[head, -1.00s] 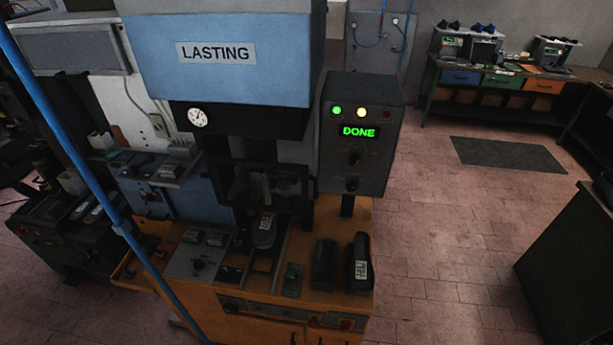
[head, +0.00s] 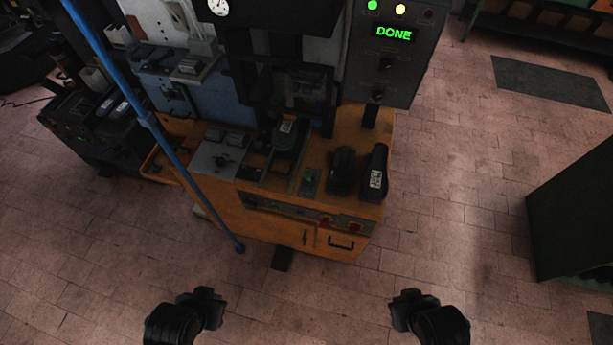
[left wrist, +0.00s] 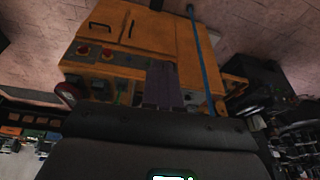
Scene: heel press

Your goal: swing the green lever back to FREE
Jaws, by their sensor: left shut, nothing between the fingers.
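The green lever (head: 309,177) is a small green piece on a dark plate on the orange bench, in front of the press. It is too small in the head view to read its setting or any FREE mark. My left gripper (head: 207,302) is low at the bottom left of the head view, well short of the bench, shut and empty. Its closed fingers (left wrist: 161,84) show in the left wrist view in front of the orange cabinet. My right gripper (head: 408,302) is at the bottom right, also away from the bench; its fingers are too dark to read.
The control box display (head: 394,34) reads DONE. Black shoe-like pieces (head: 374,172) stand right of the lever plate. A blue pole (head: 150,122) slants down at the bench's left. A dark green cabinet (head: 575,215) stands at right. Tiled floor lies open before the bench.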

